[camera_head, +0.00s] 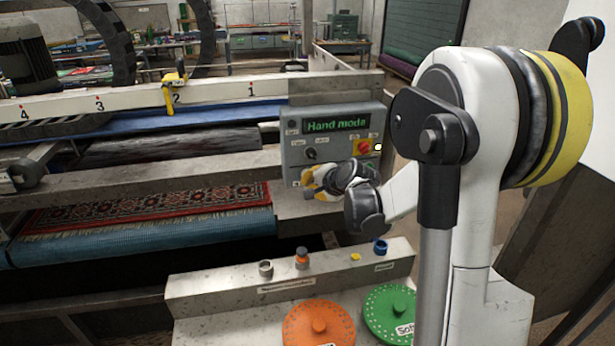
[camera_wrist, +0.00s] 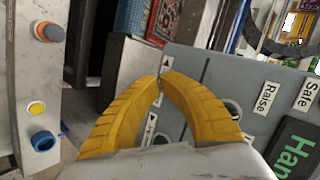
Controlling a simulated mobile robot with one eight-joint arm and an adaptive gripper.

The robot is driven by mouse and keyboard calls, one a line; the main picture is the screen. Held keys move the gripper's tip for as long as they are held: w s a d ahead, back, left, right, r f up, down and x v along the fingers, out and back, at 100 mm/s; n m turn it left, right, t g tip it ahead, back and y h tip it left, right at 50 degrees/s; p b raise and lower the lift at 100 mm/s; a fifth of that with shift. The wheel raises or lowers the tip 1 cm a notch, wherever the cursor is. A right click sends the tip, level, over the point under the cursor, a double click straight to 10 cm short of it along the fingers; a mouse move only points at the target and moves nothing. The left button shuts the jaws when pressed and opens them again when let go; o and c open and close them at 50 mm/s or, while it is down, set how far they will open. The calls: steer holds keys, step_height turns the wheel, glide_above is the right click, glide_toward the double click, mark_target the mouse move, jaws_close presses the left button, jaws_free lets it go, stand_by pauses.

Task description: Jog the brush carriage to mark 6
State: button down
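The white beam (camera_head: 130,102) carries marks 4, 3, 2 and 1 from left to right; mark 6 is not in view. A yellow pointer piece (camera_head: 170,92) hangs over the beam at mark 2. My gripper (camera_head: 308,182) is at the panel's lower left part. In the wrist view its yellow fingertips (camera_wrist: 160,80) meet, close to arrow labels (camera_wrist: 166,63) on the panel. Whether they touch a control there is hidden.
A red-orange switch (camera_head: 363,147) sits at the panel's right. Orange (camera_head: 318,325) and green (camera_head: 392,310) discs lie on the bench. A patterned rug (camera_head: 150,208) lies in the machine.

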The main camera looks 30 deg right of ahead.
steer(key=shift+s, duration=0.2)
steer(key=shift+a, duration=0.1)
steer(key=s, duration=0.2)
steer(key=s+a, duration=0.1)
steer(key=s, duration=0.1)
steer(key=shift+s+a, duration=0.15)
steer(key=shift+s, duration=0.25)
stand_by(1.0)
steer(key=s+a+n+g+b, duration=0.2)
steer(key=s+a+n+b, duration=0.3)
steer(key=s+a, duration=0.5)
steer(key=s+a+f+n+g+b, duration=0.1)
steer(key=s+a+n, duration=0.2)
steer(key=s, duration=0.4)
steer(key=s+a+f+n+g+b, duration=0.1)
steer(key=s+a+f+n+b, duration=0.1)
steer(key=s+a+n, duration=0.2)
steer(key=s+n, duration=0.2)
steer(key=s, duration=0.2)
steer(key=shift+s+a+f+n, duration=0.15)
steer(key=shift+a+n, duration=0.1)
steer(key=shift+n, duration=0.05)
